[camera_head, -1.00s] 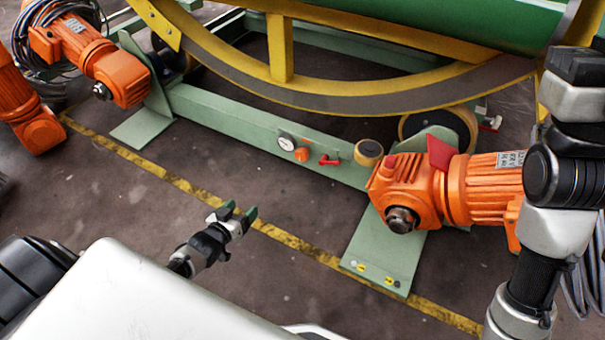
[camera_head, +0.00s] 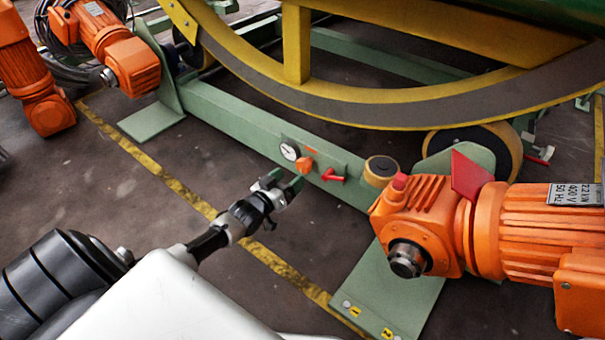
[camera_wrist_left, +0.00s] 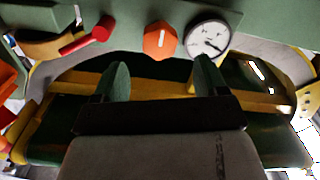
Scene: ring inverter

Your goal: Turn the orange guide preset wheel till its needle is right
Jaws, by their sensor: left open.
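The orange wheel (camera_head: 305,163) sits on the green beam, between a round white gauge (camera_head: 289,150) and a red lever (camera_head: 332,175). In the left wrist view the wheel (camera_wrist_left: 160,41) shows a pale mark on its face, and the gauge (camera_wrist_left: 208,38) has a dark needle; its scale is too small to read. My left gripper (camera_head: 283,184) is open and empty, just in front of the beam near the wheel. In the left wrist view its fingers (camera_wrist_left: 163,76) stand apart, short of the wheel and not touching it. My right gripper is not in view.
A large orange motor (camera_head: 520,225) with a red plate (camera_head: 469,176) stands to the right. A yellow ring (camera_head: 390,108) curves above and behind the beam (camera_head: 232,118).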

